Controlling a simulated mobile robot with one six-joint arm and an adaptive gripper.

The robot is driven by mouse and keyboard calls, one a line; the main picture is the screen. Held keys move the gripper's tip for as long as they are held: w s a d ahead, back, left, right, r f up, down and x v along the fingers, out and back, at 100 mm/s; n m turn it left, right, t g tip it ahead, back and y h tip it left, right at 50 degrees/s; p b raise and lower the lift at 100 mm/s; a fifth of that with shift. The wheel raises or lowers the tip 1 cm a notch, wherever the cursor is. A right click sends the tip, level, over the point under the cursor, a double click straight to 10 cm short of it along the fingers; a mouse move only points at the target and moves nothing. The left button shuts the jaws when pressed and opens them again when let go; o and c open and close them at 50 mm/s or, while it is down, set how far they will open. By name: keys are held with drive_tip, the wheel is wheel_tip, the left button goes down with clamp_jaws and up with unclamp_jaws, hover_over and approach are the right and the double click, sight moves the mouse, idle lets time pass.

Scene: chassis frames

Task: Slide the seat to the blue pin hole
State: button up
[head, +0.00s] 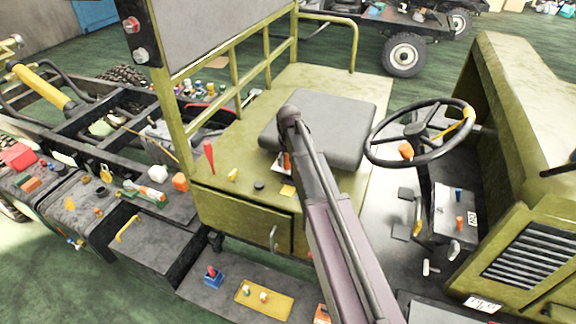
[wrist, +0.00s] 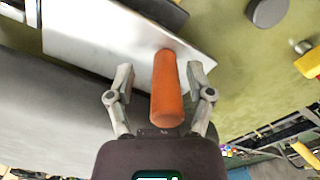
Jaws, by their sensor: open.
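The dark grey seat (head: 325,128) lies on the green platform behind the steering wheel. My gripper (wrist: 164,76) is open, with one finger on each side of an orange cylindrical handle (wrist: 169,95). I cannot tell whether the fingers touch it. The handle stands against a pale metal plate (wrist: 95,35). A grey surface, probably the seat's side, fills the left of the wrist view (wrist: 45,110). In the head view my arm covers the seat's front left corner and most of the gripper. No blue pin hole can be made out in either view.
The steering wheel (head: 420,132) stands right of the seat. A green rail frame (head: 240,85) rises behind. A blue-based knob (head: 213,277) is on the step below.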

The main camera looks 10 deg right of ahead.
sight(274, 165)
drive_tip(key=shift+f, duration=0.1)
idle(0.3)
drive_tip(key=shift+a, duration=0.1)
clamp_jaws()
drive_tip(key=w+a, duration=0.2)
drive_tip(key=a, duration=0.1)
drive_tip(key=w+a, duration=0.1)
drive_tip(key=a, duration=0.1)
drive_tip(key=shift+w, duration=0.25)
drive_tip(key=shift+d, duration=0.2)
unclamp_jaws()
drive_tip(key=shift+a, duration=0.1)
drive_tip(key=shift+s, duration=0.1)
